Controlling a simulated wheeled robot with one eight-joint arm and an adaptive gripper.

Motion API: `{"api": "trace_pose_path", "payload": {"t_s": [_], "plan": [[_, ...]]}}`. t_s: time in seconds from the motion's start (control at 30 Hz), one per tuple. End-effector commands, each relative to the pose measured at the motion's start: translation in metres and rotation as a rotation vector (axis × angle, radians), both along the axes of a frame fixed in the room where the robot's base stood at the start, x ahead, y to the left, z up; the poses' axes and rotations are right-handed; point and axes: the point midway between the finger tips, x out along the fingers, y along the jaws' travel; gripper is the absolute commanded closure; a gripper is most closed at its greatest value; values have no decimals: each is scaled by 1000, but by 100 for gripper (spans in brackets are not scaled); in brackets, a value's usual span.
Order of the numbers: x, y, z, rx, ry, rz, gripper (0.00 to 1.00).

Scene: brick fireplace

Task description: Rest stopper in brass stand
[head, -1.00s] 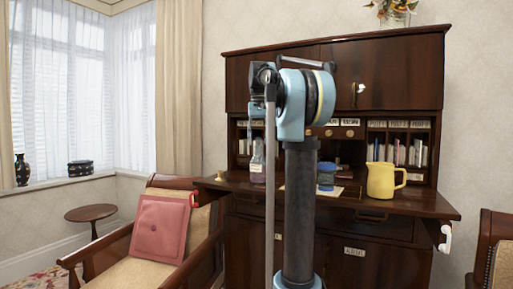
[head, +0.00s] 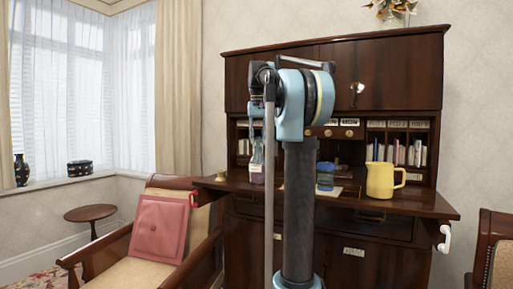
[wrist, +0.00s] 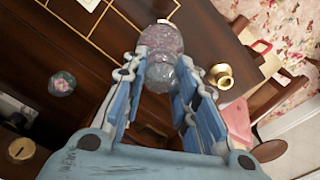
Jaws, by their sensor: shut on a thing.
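My gripper (wrist: 160,82) is shut on a clear, round glass stopper (wrist: 160,75), held between its blue fingertips in the wrist view. A pinkish-purple glass bottle (wrist: 160,40) lies just beyond the stopper; I cannot tell whether the two touch. The bottle also shows on the desk in the head view (head: 256,175). The small brass stand (wrist: 221,75) is to the right of the fingers, apart from them. My arm hides part of the desk there.
A blue jar (head: 326,177) and a yellow pitcher (head: 381,180) stand on the desk (head: 430,206) to the right. Pigeonholes with books (head: 405,153) rise behind. In the wrist view a round flower-patterned object (wrist: 62,84) lies left. An armchair with a pink cushion (head: 160,230) is left.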

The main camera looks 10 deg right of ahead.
Motion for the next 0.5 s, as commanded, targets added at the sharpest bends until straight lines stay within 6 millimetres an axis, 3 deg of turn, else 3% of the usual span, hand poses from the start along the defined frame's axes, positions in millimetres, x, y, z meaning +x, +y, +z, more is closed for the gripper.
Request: {"api": "trace_pose_path", "payload": {"t_s": [0.5], "plan": [[0, 0, 9, 0, 0, 0, 90]]}}
